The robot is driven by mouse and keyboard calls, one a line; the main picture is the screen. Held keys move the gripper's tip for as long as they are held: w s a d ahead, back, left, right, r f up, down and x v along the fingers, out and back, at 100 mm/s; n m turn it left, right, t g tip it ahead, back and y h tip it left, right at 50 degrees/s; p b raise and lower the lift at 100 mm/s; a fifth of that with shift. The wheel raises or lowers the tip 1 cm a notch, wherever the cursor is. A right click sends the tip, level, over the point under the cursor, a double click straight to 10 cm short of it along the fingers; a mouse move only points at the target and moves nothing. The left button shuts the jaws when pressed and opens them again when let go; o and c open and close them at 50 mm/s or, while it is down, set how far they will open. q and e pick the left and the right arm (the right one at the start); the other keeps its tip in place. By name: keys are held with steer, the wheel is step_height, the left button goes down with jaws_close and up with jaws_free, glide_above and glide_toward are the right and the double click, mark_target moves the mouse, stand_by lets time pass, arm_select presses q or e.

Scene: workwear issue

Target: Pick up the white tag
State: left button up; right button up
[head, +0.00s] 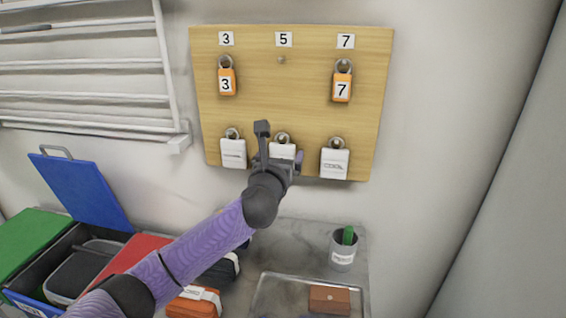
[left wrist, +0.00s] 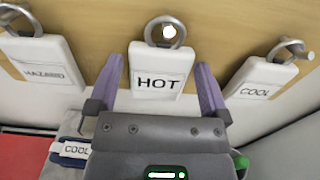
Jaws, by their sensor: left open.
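Three white tags hang by metal rings along the lower row of the wooden board. The middle white tag (head: 284,149) is partly hidden behind my left gripper in the head view. In the left wrist view this tag (left wrist: 157,72) reads HOT. My left gripper (left wrist: 159,65) is open, with one purple finger on each side of the HOT tag in that view and a gap at both sides. The left white tag (left wrist: 42,62) reads HAZARD and the right white tag (left wrist: 262,85) reads COOL. My right gripper is not in view.
Orange padlocks 3 (head: 226,82) and 7 (head: 342,87) hang above on the board (head: 310,75); the peg under 5 is bare. Below are a grey cup (head: 342,256), a tray (head: 262,300) with a brown item, pouches, and a blue lidded crate (head: 85,192). A white rack (head: 85,66) is left.

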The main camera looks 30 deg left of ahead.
arm_select(q)
steer(key=c, duration=1)
steer(key=shift+a+r, duration=0.1)
steer(key=shift+r, duration=0.05)
